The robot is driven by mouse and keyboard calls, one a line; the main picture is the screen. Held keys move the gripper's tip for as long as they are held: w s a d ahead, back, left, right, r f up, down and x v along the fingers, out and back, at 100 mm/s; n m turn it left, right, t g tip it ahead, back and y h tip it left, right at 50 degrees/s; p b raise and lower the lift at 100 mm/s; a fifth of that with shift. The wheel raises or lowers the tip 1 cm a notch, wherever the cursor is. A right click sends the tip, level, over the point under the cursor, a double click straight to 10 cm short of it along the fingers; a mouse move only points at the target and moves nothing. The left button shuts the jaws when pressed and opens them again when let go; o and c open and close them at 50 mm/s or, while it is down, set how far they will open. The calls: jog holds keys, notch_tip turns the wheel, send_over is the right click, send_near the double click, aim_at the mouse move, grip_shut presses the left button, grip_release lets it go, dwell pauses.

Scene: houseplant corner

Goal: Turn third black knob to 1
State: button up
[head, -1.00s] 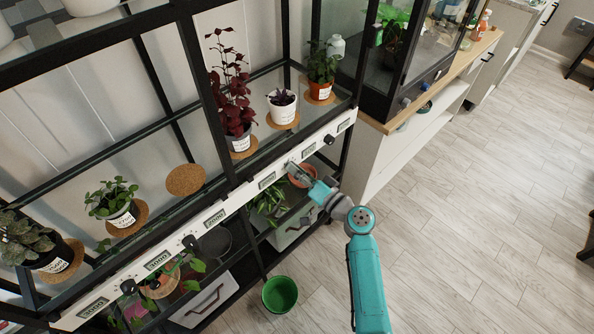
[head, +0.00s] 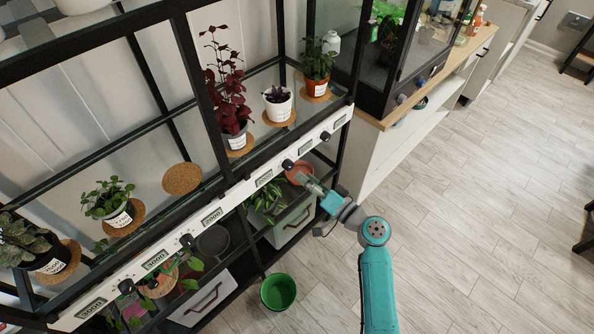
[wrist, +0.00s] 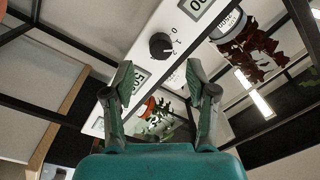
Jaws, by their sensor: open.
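A white panel strip (head: 235,196) runs along the shelf front with several black knobs and small displays. The third black knob (head: 288,164) from the left shows just beyond my gripper (head: 306,179). In the wrist view a black knob (wrist: 160,45) sits on the panel, with printed marks 0 and 1 on its right; its pointer direction is too small to tell surely. My gripper (wrist: 159,68) is open and empty, its fingers apart and pointing at the panel, clear of the knob.
Other knobs are on the left (head: 187,240) and right (head: 326,136). Potted plants stand on cork mats above, among them a dark red plant (head: 232,90). A terracotta saucer (head: 299,174) lies below the panel. A green bucket (head: 278,292) stands on the open floor.

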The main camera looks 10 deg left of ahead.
jog(key=v, duration=0.6)
jog(key=shift+s+d, duration=0.2)
jog(key=shift+d, duration=0.05)
jog(key=shift+f, duration=0.2)
